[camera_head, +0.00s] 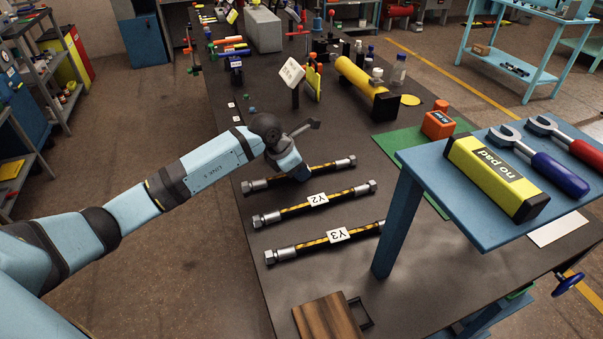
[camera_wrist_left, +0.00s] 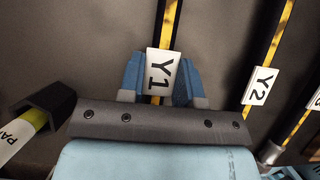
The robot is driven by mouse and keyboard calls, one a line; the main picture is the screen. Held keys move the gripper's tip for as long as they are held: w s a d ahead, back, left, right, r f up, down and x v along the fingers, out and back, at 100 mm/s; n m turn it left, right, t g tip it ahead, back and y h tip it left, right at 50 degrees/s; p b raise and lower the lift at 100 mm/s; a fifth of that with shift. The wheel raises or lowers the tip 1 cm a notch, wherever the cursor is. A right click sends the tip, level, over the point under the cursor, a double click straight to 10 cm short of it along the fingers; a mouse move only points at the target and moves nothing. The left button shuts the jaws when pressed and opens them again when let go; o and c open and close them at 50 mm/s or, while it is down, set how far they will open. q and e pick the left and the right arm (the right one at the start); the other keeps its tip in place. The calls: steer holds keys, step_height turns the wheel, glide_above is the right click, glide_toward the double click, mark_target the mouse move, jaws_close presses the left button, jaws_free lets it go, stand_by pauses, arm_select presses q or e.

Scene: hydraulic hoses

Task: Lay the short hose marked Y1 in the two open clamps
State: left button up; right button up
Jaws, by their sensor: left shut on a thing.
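The short hose Y1 (camera_head: 330,166) is a black and yellow hose with metal end fittings, lying at the back of a row of three on the dark bench. My left gripper (camera_head: 299,174) reaches down onto its middle and hides its label in the head view. In the left wrist view the white Y1 label (camera_wrist_left: 160,70) sits between the two blue fingers, and the left gripper (camera_wrist_left: 160,82) is shut on the hose there. The hose appears to be at bench level. I cannot pick out the two open clamps with certainty. My right gripper is not in view.
Hoses Y2 (camera_head: 318,199) and Y3 (camera_head: 338,235) lie roughly parallel in front of Y1. A raised blue shelf (camera_head: 480,212) with wrenches and a yellow "no pad" block (camera_head: 495,178) stands at right. A yellow cylinder (camera_head: 362,82) lies behind. A wooden block (camera_head: 325,318) is in front.

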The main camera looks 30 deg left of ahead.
arm_select(q)
steer(key=shift+r, duration=0.1)
step_height(320, 180, up, 20)
steer(key=shift+f, duration=0.1)
stand_by(0.5)
stand_by(0.4)
